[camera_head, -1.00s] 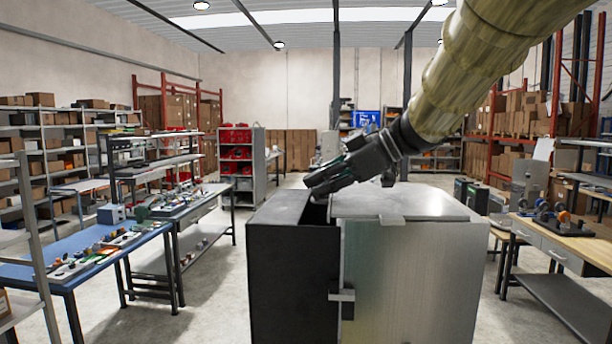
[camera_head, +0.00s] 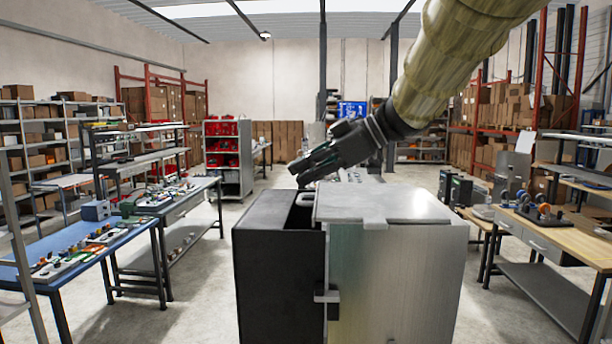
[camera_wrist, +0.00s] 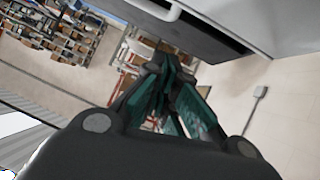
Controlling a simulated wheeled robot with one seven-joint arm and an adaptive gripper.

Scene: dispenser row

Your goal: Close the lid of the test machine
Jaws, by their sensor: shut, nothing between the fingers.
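The test machine is a box with a black left part (camera_head: 280,265) and a brushed-metal right part (camera_head: 395,280). A flat metal lid plate (camera_head: 390,203) lies on top of the metal part, with a tab at its front edge. A dark gap shows between the black part and this plate. My gripper (camera_head: 300,172) is shut and empty, just above the gap at the back of the machine, apparently clear of the top. In the wrist view my fingers (camera_wrist: 172,80) are together, with a pale surface and a dark edge, probably the machine, beyond them at the top.
A blue-topped bench (camera_head: 60,262) with small parts stands at the left. A wooden workbench (camera_head: 575,243) stands at the right. Shelves with boxes (camera_head: 35,140) and a rack of red bins (camera_head: 222,150) stand farther back. Open floor lies on both sides of the machine.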

